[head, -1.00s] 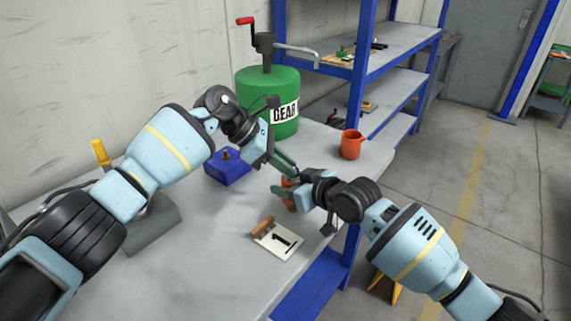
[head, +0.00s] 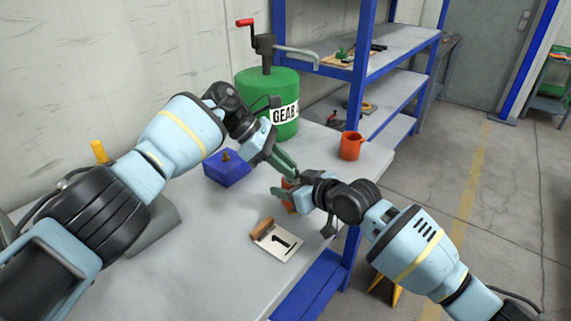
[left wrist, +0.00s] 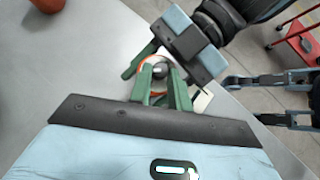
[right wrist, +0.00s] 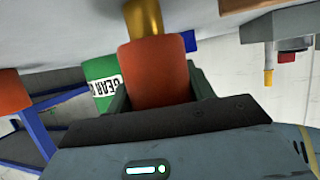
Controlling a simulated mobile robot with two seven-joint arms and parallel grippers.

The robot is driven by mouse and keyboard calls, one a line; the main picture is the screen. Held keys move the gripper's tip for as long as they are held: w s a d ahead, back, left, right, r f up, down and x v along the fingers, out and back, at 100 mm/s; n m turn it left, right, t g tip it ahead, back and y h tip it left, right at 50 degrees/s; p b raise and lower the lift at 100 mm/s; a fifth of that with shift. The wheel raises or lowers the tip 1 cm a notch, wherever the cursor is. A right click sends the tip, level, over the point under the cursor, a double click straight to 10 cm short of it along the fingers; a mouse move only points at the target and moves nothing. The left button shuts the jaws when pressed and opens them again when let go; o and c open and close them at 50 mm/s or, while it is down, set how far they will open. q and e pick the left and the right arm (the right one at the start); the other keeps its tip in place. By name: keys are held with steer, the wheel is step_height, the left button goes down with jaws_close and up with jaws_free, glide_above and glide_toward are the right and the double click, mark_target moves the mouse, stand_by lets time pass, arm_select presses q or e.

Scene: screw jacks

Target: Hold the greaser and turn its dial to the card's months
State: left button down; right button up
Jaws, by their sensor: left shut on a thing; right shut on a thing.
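The greaser has an orange body (right wrist: 158,75) with a brass end (right wrist: 143,17), both clear in the right wrist view. In the head view its orange (head: 290,207) shows only partly behind my grippers. My right gripper (head: 284,194) is shut on the body from the side. My left gripper (left wrist: 161,82) reaches down from above and is shut on the dark round dial (left wrist: 160,69) at the top; an orange rim shows around it. The dial's marks are too small to read. A white card (head: 279,241) on the table in the head view reads 1.
A wooden block (head: 262,228) sits at the card's edge. Behind are a blue box (head: 227,170), a green gear-oil drum (head: 262,97) and an orange mug (head: 351,146). A blue-framed shelf (head: 362,70) stands at the back right. The front of the table is clear.

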arm_select(q)
steer(key=c, duration=1.6)
jaws_free()
steer(key=v, duration=1.2)
steer(key=shift+w, duration=0.1)
